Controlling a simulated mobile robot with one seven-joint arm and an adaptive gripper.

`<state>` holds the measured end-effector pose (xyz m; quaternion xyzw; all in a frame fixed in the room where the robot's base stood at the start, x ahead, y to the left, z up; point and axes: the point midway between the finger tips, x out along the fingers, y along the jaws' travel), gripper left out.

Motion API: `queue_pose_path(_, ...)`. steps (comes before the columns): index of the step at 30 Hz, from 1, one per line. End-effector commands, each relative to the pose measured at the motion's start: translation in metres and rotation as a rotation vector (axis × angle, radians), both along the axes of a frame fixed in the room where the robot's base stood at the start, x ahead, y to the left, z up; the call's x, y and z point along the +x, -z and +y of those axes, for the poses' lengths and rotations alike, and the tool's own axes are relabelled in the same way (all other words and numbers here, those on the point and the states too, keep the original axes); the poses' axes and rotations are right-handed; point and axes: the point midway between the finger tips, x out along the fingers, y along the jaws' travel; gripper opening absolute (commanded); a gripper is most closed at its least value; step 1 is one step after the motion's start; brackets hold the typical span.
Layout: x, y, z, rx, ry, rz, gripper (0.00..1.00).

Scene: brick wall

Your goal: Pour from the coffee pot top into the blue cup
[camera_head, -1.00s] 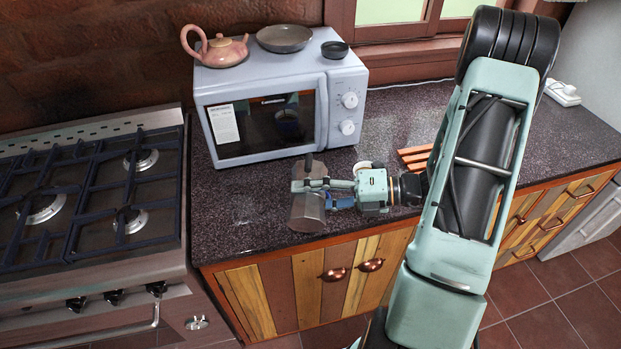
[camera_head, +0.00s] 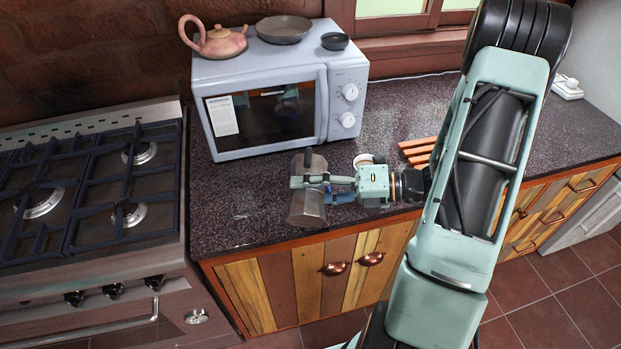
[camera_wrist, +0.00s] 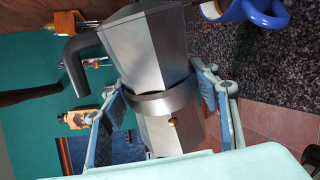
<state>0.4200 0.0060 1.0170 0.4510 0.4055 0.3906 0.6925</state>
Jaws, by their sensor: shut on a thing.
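The grey metal coffee pot (camera_head: 307,205) is held in my gripper (camera_head: 312,186), over the counter in front of the microwave. In the wrist view the pot (camera_wrist: 146,48) fills the middle, with its dark handle (camera_wrist: 76,62) at the left. My gripper (camera_wrist: 158,105) is shut around the pot's waist, one finger on each side. The blue cup (camera_wrist: 262,14) with a white inside shows at the top right of the wrist view, beside the pot and apart from it. In the head view its pale rim (camera_head: 364,158) shows just behind my gripper; the rest is hidden.
A microwave (camera_head: 245,65) stands behind the pot, with a pink teapot (camera_head: 222,42), a dark plate (camera_head: 284,29) and a small black bowl (camera_head: 335,41) on top. A stove (camera_head: 95,215) is at the left. Wooden slats (camera_head: 418,150) lie right of the cup.

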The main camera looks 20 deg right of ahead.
Motion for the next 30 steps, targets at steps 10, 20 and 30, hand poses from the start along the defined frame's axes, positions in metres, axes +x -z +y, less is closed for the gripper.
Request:
queue_pose_path(10,-0.007,0.006,0.002,-0.033,0.002,-0.103,0.21)
queue_pose_path(20,-0.009,0.020,0.003,-0.073,0.004,-0.216,0.21)
queue_pose_path(30,-0.009,0.023,0.003,-0.160,0.005,-0.476,0.21)
